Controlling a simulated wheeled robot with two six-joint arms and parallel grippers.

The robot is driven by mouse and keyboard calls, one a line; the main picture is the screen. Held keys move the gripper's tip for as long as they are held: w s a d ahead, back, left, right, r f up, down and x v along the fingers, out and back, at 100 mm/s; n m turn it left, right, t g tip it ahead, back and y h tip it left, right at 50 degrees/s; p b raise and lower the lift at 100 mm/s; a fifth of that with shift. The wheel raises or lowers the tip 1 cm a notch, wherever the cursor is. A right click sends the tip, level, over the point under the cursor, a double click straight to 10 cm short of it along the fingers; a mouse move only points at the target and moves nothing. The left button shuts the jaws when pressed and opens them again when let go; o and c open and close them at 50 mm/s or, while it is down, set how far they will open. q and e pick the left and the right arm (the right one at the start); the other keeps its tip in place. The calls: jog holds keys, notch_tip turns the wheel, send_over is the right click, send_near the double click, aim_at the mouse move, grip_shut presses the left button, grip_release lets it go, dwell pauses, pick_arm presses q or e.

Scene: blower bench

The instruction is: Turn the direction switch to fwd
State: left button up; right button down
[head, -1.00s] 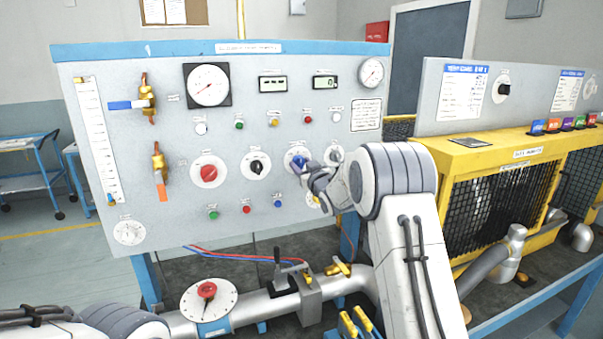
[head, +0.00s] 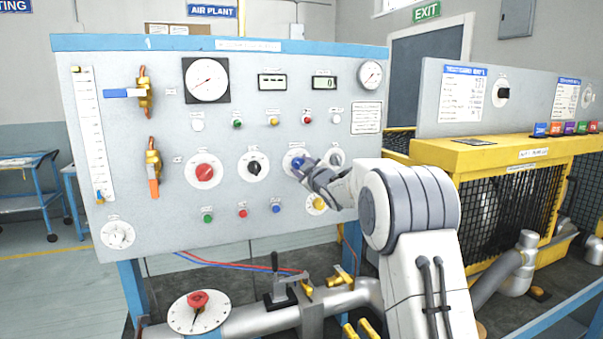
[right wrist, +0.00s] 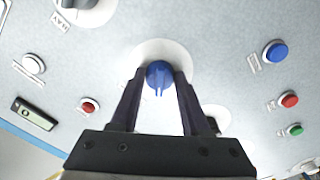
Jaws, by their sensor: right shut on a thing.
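A row of round switches sits on the grey panel (head: 130,215) in the head view: a red knob (head: 205,172), a black knob (head: 253,167) and a blue knob (head: 296,161). Their labels are too small to read, so I cannot tell by label which is the direction switch. My right gripper (head: 301,170) is at the blue knob. In the right wrist view, the gripper (right wrist: 159,78) is shut on the blue knob (right wrist: 158,68), one finger on each side. The knob's white pointer line shows between the fingers. My left gripper is out of view.
Coloured buttons (head: 243,213) sit below the row. A pipe with a red-handled valve (head: 198,300) runs below the panel. A yellow caged machine (head: 500,190) stands at the right.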

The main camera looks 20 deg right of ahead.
dwell(0.4)
jog(key=shift+c, duration=1.9)
grip_release()
jog(key=shift+s, duration=0.1)
jog(key=s+b, duration=0.3)
jog(key=s, duration=0.7)
jog(key=shift+s+d+b, duration=0.15)
jog(key=shift+b, duration=0.2)
